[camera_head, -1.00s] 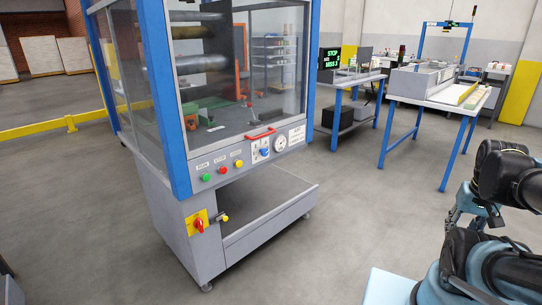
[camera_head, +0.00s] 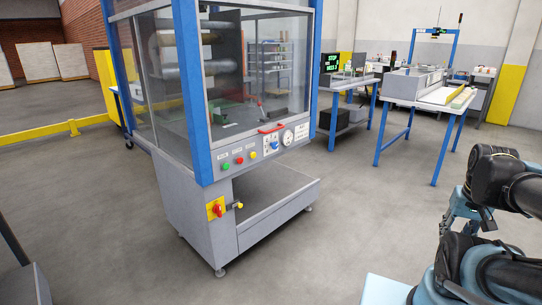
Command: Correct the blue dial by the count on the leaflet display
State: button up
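The blue dial (camera_head: 274,146) is a small knob on the sloping front panel of the grey machine (camera_head: 208,237), just left of a round white gauge (camera_head: 287,137). Its setting is too small to read. A dark display (camera_head: 331,61) with green text stands on the table behind the machine; its top line reads "STOP", and the lower line is too small to read surely. I cannot tell whether this is the leaflet display. My gripper (camera_head: 477,218) seems to be at the folded arm's end at right, far from the dial; its fingers do not show clearly.
Green (camera_head: 226,166), red (camera_head: 239,161) and yellow (camera_head: 251,156) buttons sit left of the dial. A red handle (camera_head: 271,128) is above it. A blue-legged table (camera_head: 440,96) stands at right. Open floor lies before the machine.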

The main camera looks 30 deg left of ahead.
aim_at(274, 145)
jog(key=k, duration=0.8)
jog(key=u, duration=0.6)
jog(key=i, duration=0.5)
jog(key=u, duration=0.1)
